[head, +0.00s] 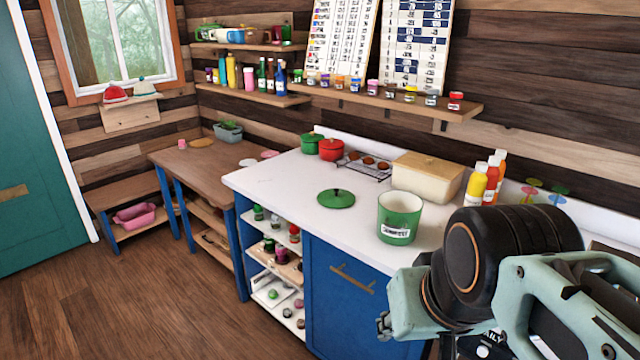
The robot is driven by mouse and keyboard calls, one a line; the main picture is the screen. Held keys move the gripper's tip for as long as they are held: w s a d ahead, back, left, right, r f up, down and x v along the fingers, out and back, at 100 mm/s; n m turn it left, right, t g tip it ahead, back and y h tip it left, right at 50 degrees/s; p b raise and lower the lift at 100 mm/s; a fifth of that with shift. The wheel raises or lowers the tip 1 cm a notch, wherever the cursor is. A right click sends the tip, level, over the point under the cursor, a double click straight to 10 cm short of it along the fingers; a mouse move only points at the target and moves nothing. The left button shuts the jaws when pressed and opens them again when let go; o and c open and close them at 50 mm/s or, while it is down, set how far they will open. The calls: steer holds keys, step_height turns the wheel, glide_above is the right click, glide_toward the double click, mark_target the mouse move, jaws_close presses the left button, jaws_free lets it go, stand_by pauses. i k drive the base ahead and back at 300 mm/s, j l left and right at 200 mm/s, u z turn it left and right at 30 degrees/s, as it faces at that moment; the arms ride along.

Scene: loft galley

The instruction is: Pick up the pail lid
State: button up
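The pail lid (336,198) is a green disc with a dark knob. It lies flat on the white counter (280,185), left of the green pail (397,217). The pail stands upright and open, with a pale inside and a white label. My arm fills the lower right, in front of the counter. A small grey part at its left end, seemingly my gripper (383,325), shows low in the picture, well below and right of the lid and apart from it. The fingers are not clear enough to tell open from shut.
Behind the lid stand a green pot (311,143), a red pot (331,149), a wire rack (364,166) and a cream bread box (427,177). Sauce bottles (478,183) stand at the right. The counter left of the lid is clear. A wall shelf (400,98) hangs above.

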mark_target(335, 198)
steer(key=i+j+z, duration=0.2)
steer(key=i+j, duration=0.2)
steer(key=i+j+z, duration=0.2)
steer(key=i+j, duration=0.25)
steer(key=i+j+z, duration=0.2)
steer(key=i+j, duration=0.25)
steer(key=i+j+z, duration=0.2)
steer(key=i+j, duration=0.15)
steer(key=j, duration=0.3)
